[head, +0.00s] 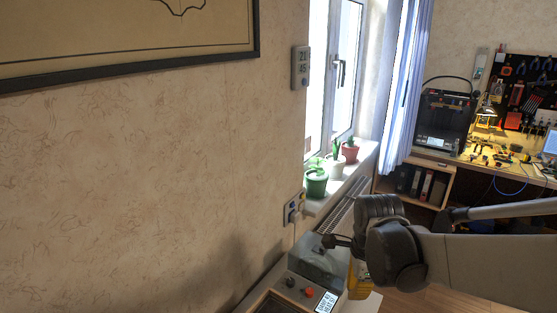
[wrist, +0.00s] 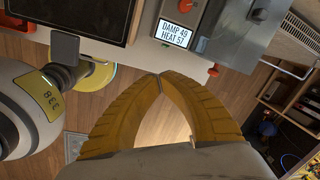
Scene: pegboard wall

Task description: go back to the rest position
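My gripper (wrist: 159,76) has yellow ribbed fingers. In the wrist view their tips meet, with an empty oval gap behind them and nothing held. In the head view my arm comes in from the right and its dark wrist hides most of the gripper; a bit of yellow finger (head: 358,283) shows beside the grey box. The gripper points down near the edge of a bench unit, and the wrist view shows wooden floor between and around the fingers.
The bench unit carries a grey box (head: 318,262), a red knob (head: 309,292) and a small display (head: 327,302). Potted plants (head: 317,183) stand on the windowsill above a radiator (head: 345,205). A shelf with binders (head: 421,184) and a cluttered workbench (head: 485,150) stand farther back.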

